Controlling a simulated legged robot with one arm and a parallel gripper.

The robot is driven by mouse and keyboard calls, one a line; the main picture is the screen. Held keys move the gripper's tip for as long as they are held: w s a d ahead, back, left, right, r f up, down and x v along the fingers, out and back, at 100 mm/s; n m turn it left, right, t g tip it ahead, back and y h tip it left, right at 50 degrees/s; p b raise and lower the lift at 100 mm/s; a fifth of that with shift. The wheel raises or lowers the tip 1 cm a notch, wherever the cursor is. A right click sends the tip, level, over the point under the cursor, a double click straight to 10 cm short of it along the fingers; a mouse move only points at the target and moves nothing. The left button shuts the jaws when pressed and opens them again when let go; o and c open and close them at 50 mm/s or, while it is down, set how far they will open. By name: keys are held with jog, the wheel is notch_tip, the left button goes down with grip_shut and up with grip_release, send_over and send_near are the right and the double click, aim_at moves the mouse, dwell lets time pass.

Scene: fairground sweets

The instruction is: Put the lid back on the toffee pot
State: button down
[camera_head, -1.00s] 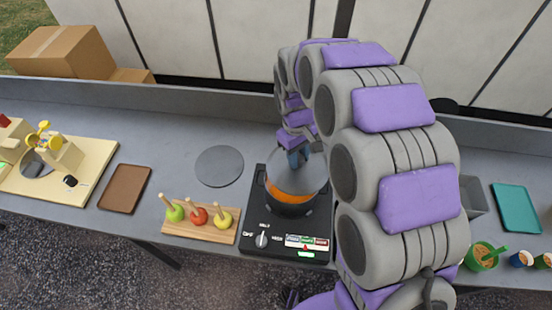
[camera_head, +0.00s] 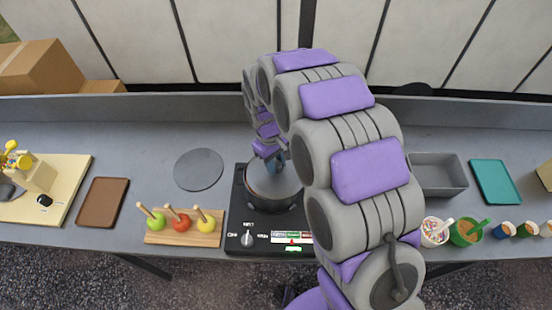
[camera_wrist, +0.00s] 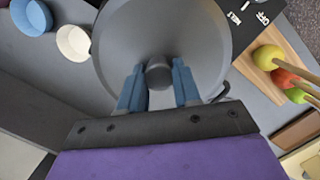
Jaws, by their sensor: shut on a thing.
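The grey round lid (camera_wrist: 185,30) fills the upper middle of the wrist view, with its dark knob (camera_wrist: 158,75) between the two blue fingers. My gripper (camera_wrist: 159,84) is shut on that knob. In the head view the lid (camera_head: 287,184) lies over the dark toffee pot (camera_head: 272,201), and no orange toffee shows. The pot stands on the black hotplate (camera_head: 238,222). My arm hides the right side of the pot. I cannot tell whether the lid rests fully on the rim.
Toffee apples on a wooden board (camera_head: 181,239) stand left of the hotplate. A flat grey disc (camera_head: 198,170) lies behind them, with a brown tray (camera_head: 103,202) farther left. A grey bin (camera_head: 437,176), teal tray (camera_head: 495,181) and several tubs lie right.

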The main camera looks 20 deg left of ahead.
jog(key=shift+a+f, duration=0.15)
jog(key=shift+a, duration=0.6)
jog(key=shift+a+f, duration=0.15)
jog(key=shift+a, duration=0.6)
jog(key=shift+d+r, duration=0.25)
jog(key=shift+d, duration=0.65)
jog(key=shift+d+r, duration=0.2)
jog(key=shift+d, duration=0.65)
jog(key=shift+a+f+p, duration=0.15)
jog(key=shift+a+f, duration=0.05)
jog(key=shift+a, duration=0.65)
jog(key=shift+a+f+p, duration=0.15)
jog(key=shift+a, duration=0.7)
jog(key=shift+d+r, duration=0.1)
jog(key=shift+d, duration=0.4)
jog(key=shift+s+a+f, duration=0.1)
jog(key=shift+a+f, duration=0.1)
jog(key=shift+a, duration=0.1)
jog(key=shift+d, duration=0.4)
jog(key=shift+a, duration=0.15)
